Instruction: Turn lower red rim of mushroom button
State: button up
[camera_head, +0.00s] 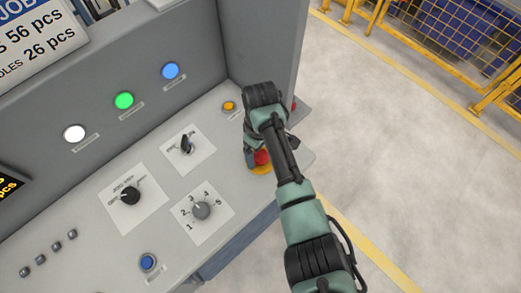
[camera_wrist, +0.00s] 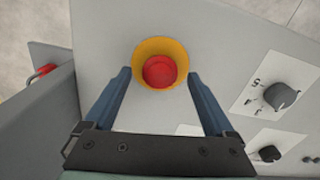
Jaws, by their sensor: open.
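The red mushroom button (camera_head: 262,157) sits on a yellow base at the right end of the grey control panel, partly hidden behind my gripper in the head view. In the wrist view the red button (camera_wrist: 159,71) shows whole, inside its yellow ring (camera_wrist: 150,44). My gripper (camera_wrist: 160,80) is open, with one blue finger to the left and one to the right of the button. In the head view my gripper (camera_head: 252,158) points down at the button.
Nearby on the panel are a small yellow button (camera_head: 229,106), a key switch (camera_head: 187,145), a numbered dial (camera_head: 201,210) and a black knob (camera_head: 130,195). A grey side wall (camera_head: 262,45) rises behind my gripper. Open floor (camera_head: 400,150) lies to the right.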

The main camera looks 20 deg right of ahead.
jog(key=shift+f, duration=0.5)
jog(key=c, duration=1.4)
jog(key=shift+r, duration=0.1)
